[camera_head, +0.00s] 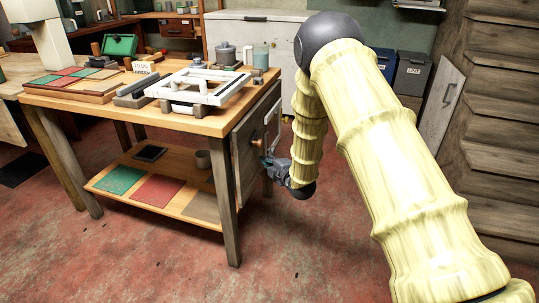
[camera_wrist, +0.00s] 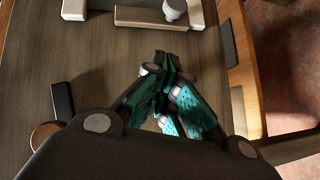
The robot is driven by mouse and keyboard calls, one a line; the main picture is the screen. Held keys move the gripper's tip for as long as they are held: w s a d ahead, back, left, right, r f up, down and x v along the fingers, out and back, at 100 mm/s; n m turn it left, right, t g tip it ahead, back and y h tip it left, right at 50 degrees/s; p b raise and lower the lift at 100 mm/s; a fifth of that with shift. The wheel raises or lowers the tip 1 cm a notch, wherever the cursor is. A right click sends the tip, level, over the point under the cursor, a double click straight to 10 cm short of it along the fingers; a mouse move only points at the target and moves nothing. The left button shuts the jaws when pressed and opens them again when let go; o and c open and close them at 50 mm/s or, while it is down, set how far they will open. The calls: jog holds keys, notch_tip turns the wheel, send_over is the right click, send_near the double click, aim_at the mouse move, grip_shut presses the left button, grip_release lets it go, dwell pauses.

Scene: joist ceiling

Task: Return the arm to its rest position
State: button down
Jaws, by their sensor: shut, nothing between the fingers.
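My arm reaches forward and bends down at the elbow, beside the right end of a wooden workbench (camera_head: 215,122). My gripper (camera_head: 266,162) is low at its end, close to the grey-brown wooden panel (camera_head: 246,150) on that side of the bench. In the wrist view my gripper (camera_wrist: 168,62) is shut, its teal-padded fingers together and empty, in front of the panel (camera_wrist: 100,50). I cannot tell whether the fingertips touch the panel.
A white frame-like fixture (camera_head: 200,87), pots and a green box (camera_head: 119,46) stand on the bench top. Its lower shelf holds coloured mats (camera_head: 158,188). Grey bins (camera_head: 412,72) and wooden drawers (camera_head: 498,120) stand right and behind. The red floor (camera_head: 300,250) in front is clear.

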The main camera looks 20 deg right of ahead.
jog(key=d+p+v, duration=0.1)
jog(key=p+v, duration=0.1)
jog(key=v, duration=0.5)
jog(key=s+a+f+m+g+h, duration=0.25)
jog(key=s+f+m+g, duration=0.7)
jog(key=s+f, duration=1.45)
jog(key=s+a+f+m+g, duration=0.1)
jog(key=s+m+g, duration=0.15)
jog(key=s, duration=0.75)
jog(key=s+f+m+g, duration=0.15)
jog(key=s+m, duration=0.25)
jog(key=s, duration=0.6)
jog(key=s+a+f+m+g, duration=0.1)
jog(key=s+m+g, duration=0.15)
jog(key=s, duration=0.75)
notch_tip(320, 180, up, 30)
jog(key=h+p, duration=0.1)
jog(key=p, duration=2.8)
jog(key=shift+s+d+t+p, duration=0.15)
jog(key=shift+t+p, duration=0.15)
jog(key=shift+p, duration=0.1)
jog(key=shift+m, duration=0.25)
